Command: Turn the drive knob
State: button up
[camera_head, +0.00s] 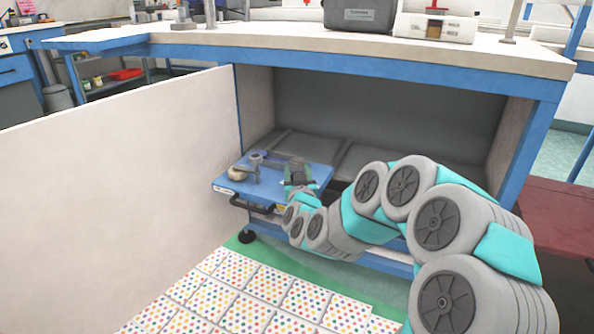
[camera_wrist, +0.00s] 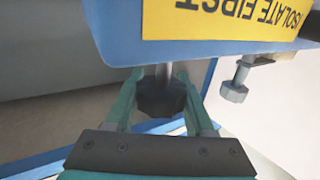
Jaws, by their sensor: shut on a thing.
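The drive knob (camera_wrist: 160,99) is a dark, lobed knob on a short metal shaft under a blue body with a yellow label. In the wrist view my gripper (camera_wrist: 161,84) has its two teal fingers on either side of the knob and is shut on it. In the head view my gripper (camera_head: 299,172) reaches the right part of a small blue cart (camera_head: 232,187) under the bench. The knob cannot be made out there.
A metal hex-headed bolt (camera_wrist: 235,87) hangs right of the knob. A round beige item (camera_head: 237,173) lies on the cart. The white bench (camera_head: 330,50) overhangs it, and a pale panel (camera_head: 120,185) stands at left. Dotted tiles (camera_head: 255,300) cover the floor in front.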

jog(key=shift+r+m+h+p, duration=0.35)
jog(key=shift+h+p, duration=0.25)
jog(key=shift+p, duration=0.7)
grip_shut()
jog(key=shift+d+f+m+h+p, duration=0.15)
jog(key=shift+f+m+h+p, duration=0.25)
jog(key=shift+h+p, duration=0.2)
jog(key=o, duration=1.3)
grip_release()
jog(key=shift+s+d+r, duration=0.1)
jog(key=shift+s, duration=3.8)
